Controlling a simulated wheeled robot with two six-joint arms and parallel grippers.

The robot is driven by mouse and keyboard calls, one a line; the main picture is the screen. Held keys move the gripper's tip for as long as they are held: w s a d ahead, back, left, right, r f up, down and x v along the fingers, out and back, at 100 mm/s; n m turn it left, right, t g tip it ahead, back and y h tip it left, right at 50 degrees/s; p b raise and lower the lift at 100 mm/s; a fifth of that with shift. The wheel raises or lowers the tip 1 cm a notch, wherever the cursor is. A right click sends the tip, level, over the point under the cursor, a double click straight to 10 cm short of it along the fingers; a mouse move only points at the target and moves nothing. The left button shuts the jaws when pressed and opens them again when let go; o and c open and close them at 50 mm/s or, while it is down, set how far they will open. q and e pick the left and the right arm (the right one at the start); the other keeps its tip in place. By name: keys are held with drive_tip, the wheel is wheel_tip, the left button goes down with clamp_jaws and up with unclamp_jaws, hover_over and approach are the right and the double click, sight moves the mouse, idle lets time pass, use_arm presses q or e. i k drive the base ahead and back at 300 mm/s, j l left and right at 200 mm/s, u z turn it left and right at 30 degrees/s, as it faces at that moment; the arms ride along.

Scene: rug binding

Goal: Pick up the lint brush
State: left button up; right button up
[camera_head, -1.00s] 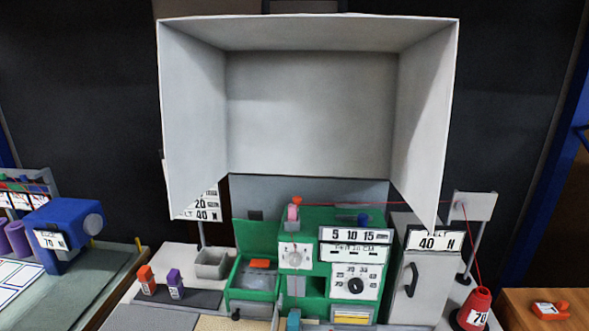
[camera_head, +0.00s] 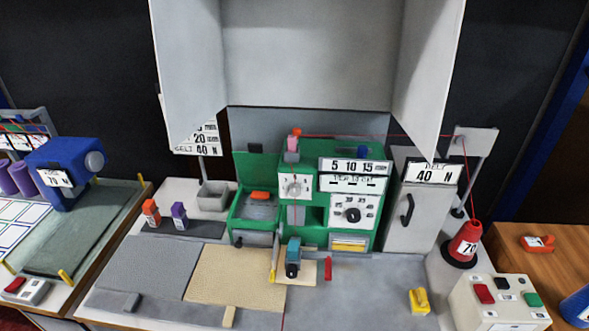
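I cannot tell for sure which thing is the lint brush. A small orange block (camera_head: 260,195) lies in the open green bin (camera_head: 243,229) at the left of the green machine (camera_head: 311,215). A yellow piece (camera_head: 419,300) rests on the grey tabletop at the front right. A small orange-red item (camera_head: 537,243) lies on the wooden surface at the right. No bristles can be made out on any of them. Neither of my grippers shows in this view.
A large grey hood (camera_head: 310,60) overhangs the machine. Grey (camera_head: 160,266) and tan (camera_head: 236,275) mats lie in front. A red cone (camera_head: 466,238) of thread and a button box (camera_head: 492,305) stand at the right. A blue machine (camera_head: 62,170) is at the left.

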sight(418, 301)
drive_tip(key=z, duration=0.95)
